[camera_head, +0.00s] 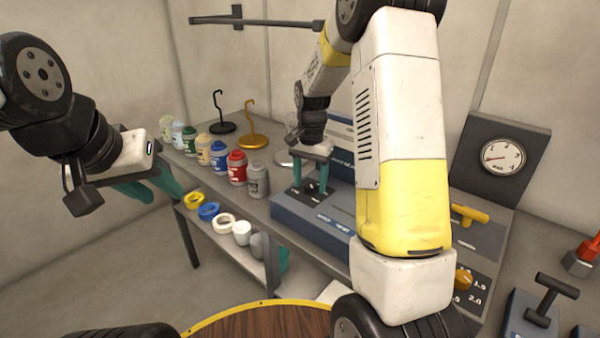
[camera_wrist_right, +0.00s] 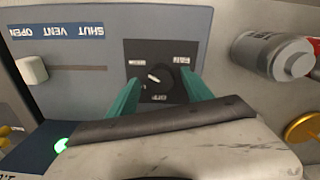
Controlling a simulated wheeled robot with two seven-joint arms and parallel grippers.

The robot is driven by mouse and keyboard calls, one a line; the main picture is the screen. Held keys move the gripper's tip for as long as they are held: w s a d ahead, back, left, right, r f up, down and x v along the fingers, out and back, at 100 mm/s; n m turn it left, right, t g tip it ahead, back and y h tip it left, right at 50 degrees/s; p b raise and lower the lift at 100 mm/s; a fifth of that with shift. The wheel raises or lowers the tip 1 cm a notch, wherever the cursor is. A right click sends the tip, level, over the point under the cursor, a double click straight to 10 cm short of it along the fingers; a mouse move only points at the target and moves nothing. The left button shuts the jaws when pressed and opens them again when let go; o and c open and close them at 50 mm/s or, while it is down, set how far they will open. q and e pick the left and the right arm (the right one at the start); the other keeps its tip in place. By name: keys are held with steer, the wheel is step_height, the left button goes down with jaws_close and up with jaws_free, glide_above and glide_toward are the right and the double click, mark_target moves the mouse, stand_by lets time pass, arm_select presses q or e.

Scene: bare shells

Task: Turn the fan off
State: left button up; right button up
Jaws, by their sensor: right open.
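A black rotary knob (camera_wrist_right: 163,79) sits on a black plate (camera_wrist_right: 133,56) on a blue-grey console (camera_head: 330,232). Its white mark points to the upper left in the right wrist view, toward one of two small upper labels; a third label below the knob seems to read OFF, upside down. My right gripper (camera_head: 310,188) is over this plate, open, with one teal finger on each side of the knob; I cannot tell whether they touch it. My left gripper (camera_head: 150,188) hangs at the left, empty, its teal fingers apart. No fan is clearly identifiable.
Several jars and bottles (camera_head: 237,167) line the shelf left of the console. Hooked stands (camera_head: 253,138) are behind them. Tape rolls (camera_head: 208,211) lie on the lower shelf. A white slider (camera_wrist_right: 31,70) is beside the plate. A gauge (camera_head: 502,157) and yellow handle (camera_head: 470,214) are at right.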

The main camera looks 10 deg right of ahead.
jaws_close()
steer(key=shift+n, duration=0.3)
steer(key=n, duration=0.5)
steer(key=shift+n, duration=0.3)
steer(key=n, duration=1.1)
steer(key=shift+n, duration=0.4)
steer(key=n, duration=0.5)
steer(key=shift+n, duration=0.4)
